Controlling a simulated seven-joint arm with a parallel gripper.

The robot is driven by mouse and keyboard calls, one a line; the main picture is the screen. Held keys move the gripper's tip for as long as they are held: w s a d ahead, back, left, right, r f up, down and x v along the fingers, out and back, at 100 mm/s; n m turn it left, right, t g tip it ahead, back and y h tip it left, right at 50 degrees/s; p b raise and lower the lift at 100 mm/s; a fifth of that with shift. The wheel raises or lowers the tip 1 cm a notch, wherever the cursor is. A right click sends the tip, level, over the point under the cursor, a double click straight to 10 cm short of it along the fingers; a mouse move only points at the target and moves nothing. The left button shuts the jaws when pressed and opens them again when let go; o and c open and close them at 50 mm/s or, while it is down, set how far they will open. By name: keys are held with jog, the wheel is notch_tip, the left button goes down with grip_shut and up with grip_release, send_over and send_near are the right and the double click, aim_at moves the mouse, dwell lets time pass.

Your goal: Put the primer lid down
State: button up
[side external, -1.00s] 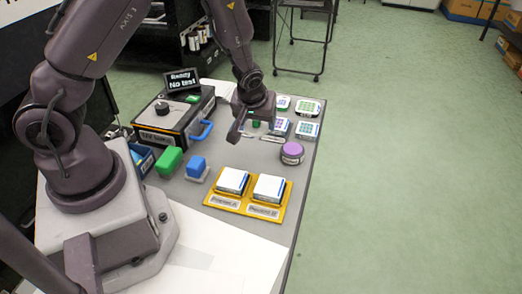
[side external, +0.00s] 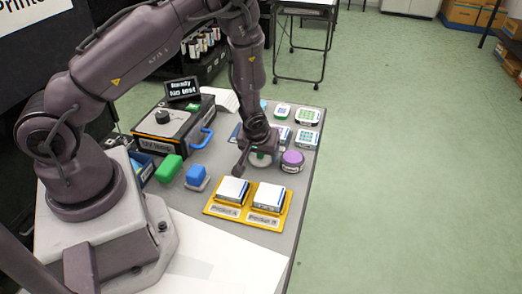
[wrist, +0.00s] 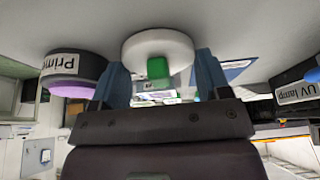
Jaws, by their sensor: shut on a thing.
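The primer lid, a white round disc with a green knob (wrist: 158,68), is between my gripper's fingers (wrist: 160,72) in the wrist view. My gripper is shut on it. In the side view my gripper (side external: 256,161) is low over the grey table, left of the primer jar, and largely hides the lid. I cannot tell whether the lid touches the table. The primer jar (side external: 292,161) is dark with a white label and a purple top. It also shows at the left of the wrist view (wrist: 72,72), apart from the lid.
A yellow tray (side external: 246,212) with two white-topped blocks stands in front of my gripper. Small patterned pads (side external: 306,138) sit behind the jar.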

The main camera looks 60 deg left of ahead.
jog(key=shift+f, duration=0.45)
jog(key=o, duration=0.6)
jog(key=s+d+r+m+t+h, duration=0.15)
jog(key=s+d+r, duration=0.25)
jog(key=r, duration=0.9)
jog(key=s+d+r+m+g+h, duration=0.15)
jog(key=s+d+r, duration=0.25)
jog(key=r, duration=0.9)
jog(key=s+r+m, duration=0.2)
jog(key=s+r, duration=0.1)
jog(key=s+d+r+m+t, duration=0.1)
jog(key=s+r+m, duration=0.1)
jog(key=s+r, duration=0.1)
jog(key=s+r+m+t, duration=0.1)
jog(key=s+r+m, duration=0.1)
jog(key=s, duration=0.3)
jog(key=shift+d+r, duration=0.25)
jog(key=shift+r, duration=0.5)
